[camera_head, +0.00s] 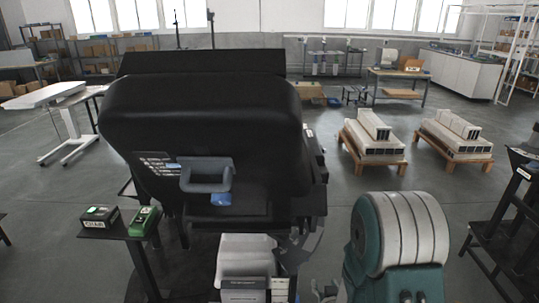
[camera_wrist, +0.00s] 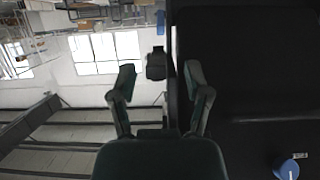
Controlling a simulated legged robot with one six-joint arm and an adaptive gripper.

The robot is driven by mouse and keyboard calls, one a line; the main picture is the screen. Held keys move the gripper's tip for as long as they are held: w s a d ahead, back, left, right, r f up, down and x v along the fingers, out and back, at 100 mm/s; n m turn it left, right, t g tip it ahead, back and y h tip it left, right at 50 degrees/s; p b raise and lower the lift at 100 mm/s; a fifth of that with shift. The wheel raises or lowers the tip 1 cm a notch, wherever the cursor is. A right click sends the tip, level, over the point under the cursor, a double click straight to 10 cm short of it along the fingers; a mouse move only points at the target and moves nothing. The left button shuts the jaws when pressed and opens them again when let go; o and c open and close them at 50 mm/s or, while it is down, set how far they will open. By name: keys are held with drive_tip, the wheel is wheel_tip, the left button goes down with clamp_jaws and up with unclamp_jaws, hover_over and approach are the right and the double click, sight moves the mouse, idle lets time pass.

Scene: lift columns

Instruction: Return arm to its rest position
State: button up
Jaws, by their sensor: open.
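My gripper (camera_wrist: 160,72) shows in the wrist view with its two dark green fingers spread apart. No object is held between them. A small black part lies behind the gap, so I cannot tell its distance. In the head view a green and grey rounded link (camera_head: 405,235), which appears to be my arm, stands at the lower right. The gripper's fingers cannot be made out there.
A large black machine (camera_head: 200,115) with a grey handle (camera_head: 206,174) fills the centre left. A small dark table (camera_head: 118,232) holds boxes at its left. Two wooden pallets (camera_head: 372,164) (camera_head: 455,153) carry pale blocks. Floor is open around the pallets.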

drive_tip(key=s+r+g, duration=0.2)
drive_tip(key=s+r, duration=0.1)
drive_tip(key=r, duration=0.5)
drive_tip(key=s+r+g, duration=0.2)
drive_tip(key=s+r, duration=0.2)
drive_tip(key=r, duration=0.5)
drive_tip(key=s+r+g, duration=0.2)
drive_tip(key=s+r, duration=0.1)
drive_tip(key=s, duration=0.5)
drive_tip(key=s+r+g, duration=0.2)
drive_tip(key=s+r, duration=0.2)
drive_tip(key=s, duration=0.5)
drive_tip(key=shift+r, duration=0.3)
